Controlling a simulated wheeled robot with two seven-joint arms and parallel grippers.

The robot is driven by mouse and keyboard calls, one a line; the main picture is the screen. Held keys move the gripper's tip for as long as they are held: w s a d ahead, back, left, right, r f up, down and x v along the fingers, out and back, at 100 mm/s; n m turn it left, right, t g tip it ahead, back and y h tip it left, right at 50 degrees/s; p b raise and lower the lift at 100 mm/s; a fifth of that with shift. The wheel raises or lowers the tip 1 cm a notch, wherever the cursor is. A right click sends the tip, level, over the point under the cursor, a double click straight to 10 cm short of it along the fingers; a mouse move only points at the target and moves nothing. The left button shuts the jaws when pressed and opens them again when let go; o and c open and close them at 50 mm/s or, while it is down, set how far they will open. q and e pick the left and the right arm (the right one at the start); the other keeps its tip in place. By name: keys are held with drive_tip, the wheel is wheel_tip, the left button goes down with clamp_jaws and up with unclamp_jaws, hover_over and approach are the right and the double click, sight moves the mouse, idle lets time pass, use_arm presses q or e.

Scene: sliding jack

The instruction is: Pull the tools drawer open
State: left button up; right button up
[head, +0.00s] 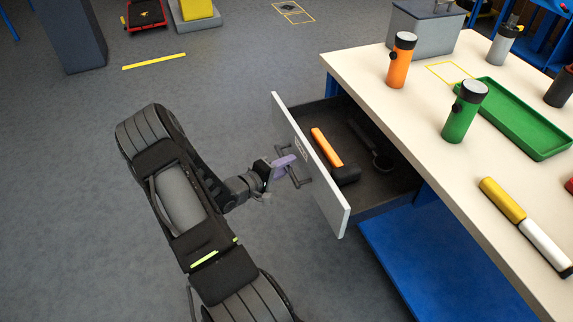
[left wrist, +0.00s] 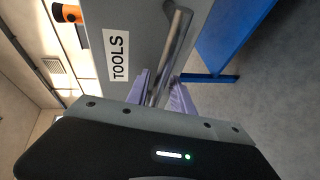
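The tools drawer (head: 340,222) stands well out from the workbench, its inside in view. Its grey front carries a TOOLS label, readable in the left wrist view (left wrist: 117,55). A bar handle (head: 305,181) is on the front; it also shows in the left wrist view (left wrist: 172,50). My left gripper (head: 284,166) is at the handle, its purple fingers on both sides of the bar and shut on it, also seen in the left wrist view (left wrist: 162,92). My right gripper is not in view.
An orange-handled tool (head: 326,147) and a dark tool (head: 378,153) lie in the drawer. The bench top (head: 415,125) holds an orange cylinder (head: 401,60), a green cylinder (head: 464,111) and a green tray (head: 520,115). A blue lower shelf (head: 430,270) lies below.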

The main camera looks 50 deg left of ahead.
use_arm(q)
drive_tip(key=shift+o, duration=0.7)
drive_tip(key=v, duration=0.7)
drive_tip(key=shift+s, duration=0.35)
drive_tip(key=shift+r, duration=0.15)
